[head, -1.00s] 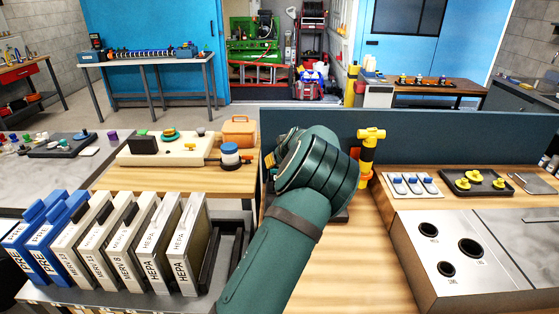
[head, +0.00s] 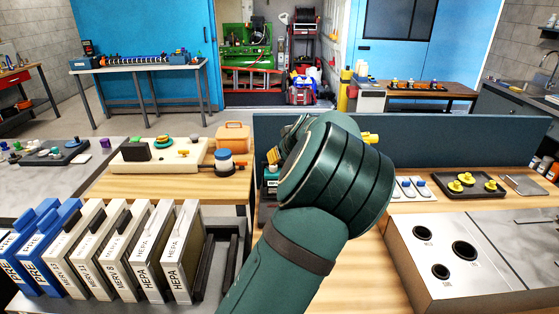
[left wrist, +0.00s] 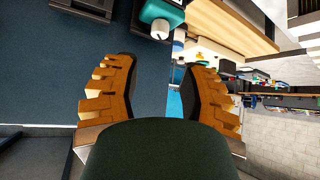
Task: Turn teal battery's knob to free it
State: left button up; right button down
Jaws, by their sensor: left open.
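In the left wrist view a teal block (left wrist: 163,9), which looks like the teal battery, shows at the top edge with a white round knob (left wrist: 160,29) on it. My left gripper (left wrist: 161,82) is open, its two orange ribbed fingers apart with nothing between them. The knob lies beyond the fingertips, apart from them. In the head view my left arm hides most of the bench there; an orange finger of my left gripper (head: 273,156) shows beside a small teal part (head: 270,174), probably the battery. My right gripper is not in view.
A dark partition (head: 450,145) stands behind the bench. A yellow fitting (head: 370,138) is partly hidden behind my arm. A metal box with holes (head: 450,255) and a black tray with yellow knobs (head: 467,185) are at right. Several upright filters (head: 110,250) stand at left.

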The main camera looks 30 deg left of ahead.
pick_arm(q)
jog(key=shift+s+d+r, duration=0.15)
jog(key=shift+d+r, duration=0.05)
jog(key=shift+r, duration=0.05)
jog(key=shift+o, duration=1.3)
jog(key=m+g+h+p, duration=0.1)
jog(key=m+h+p, duration=0.5)
jog(key=p, duration=0.4)
send_near(273, 166)
jog(key=x, duration=1)
jog(key=shift+f, duration=0.1)
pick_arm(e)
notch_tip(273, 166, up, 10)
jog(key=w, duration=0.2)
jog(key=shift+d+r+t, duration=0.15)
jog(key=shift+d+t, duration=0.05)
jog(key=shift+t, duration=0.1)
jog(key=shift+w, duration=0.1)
